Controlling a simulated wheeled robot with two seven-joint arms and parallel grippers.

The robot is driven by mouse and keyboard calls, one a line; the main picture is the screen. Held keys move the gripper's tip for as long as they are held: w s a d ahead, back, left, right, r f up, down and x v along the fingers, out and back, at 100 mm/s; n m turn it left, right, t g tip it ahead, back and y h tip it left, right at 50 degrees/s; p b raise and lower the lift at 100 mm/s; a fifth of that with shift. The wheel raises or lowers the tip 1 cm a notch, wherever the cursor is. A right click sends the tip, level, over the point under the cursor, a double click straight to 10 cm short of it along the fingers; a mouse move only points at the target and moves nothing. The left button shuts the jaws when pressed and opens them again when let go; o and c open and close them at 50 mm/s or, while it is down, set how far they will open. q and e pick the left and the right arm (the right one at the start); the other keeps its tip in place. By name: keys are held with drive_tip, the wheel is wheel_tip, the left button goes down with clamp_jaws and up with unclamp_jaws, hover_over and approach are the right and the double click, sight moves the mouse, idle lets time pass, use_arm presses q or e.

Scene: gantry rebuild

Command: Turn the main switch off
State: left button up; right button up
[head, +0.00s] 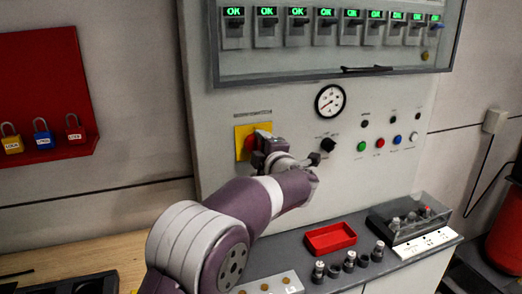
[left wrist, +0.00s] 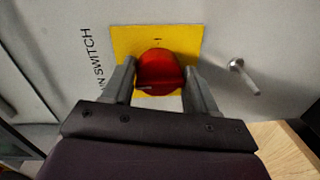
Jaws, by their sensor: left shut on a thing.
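The main switch is a red rotary knob (left wrist: 160,72) on a yellow plate (left wrist: 190,38), with lettering ending in "SWITCH" beside it in the left wrist view. In the head view the yellow plate (head: 240,152) is on the grey panel, and the red knob (head: 250,143) is partly hidden by my gripper. My left gripper (left wrist: 161,80) is shut on the red knob, one finger on each side of it. It also shows in the head view (head: 259,145), reaching to the panel from below. My right gripper is in neither view.
A gauge (head: 330,100), a black selector knob (head: 328,145) and coloured buttons (head: 380,142) are right of the switch. A red tray (head: 330,238) and small parts lie on the ledge below. Padlocks (head: 42,138) hang on a red board (head: 40,85) at left.

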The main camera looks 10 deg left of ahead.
use_arm(q)
drive_tip(key=shift+r, duration=0.2)
drive_tip(key=o, duration=1)
drive_tip(key=shift+s, duration=0.1)
drive_tip(key=shift+f, duration=0.1)
drive_tip(key=b+v, duration=0.2)
drive_tip(key=v, duration=1)
drive_tip(key=shift+s+d, duration=0.15)
drive_tip(key=shift+s, duration=0.15)
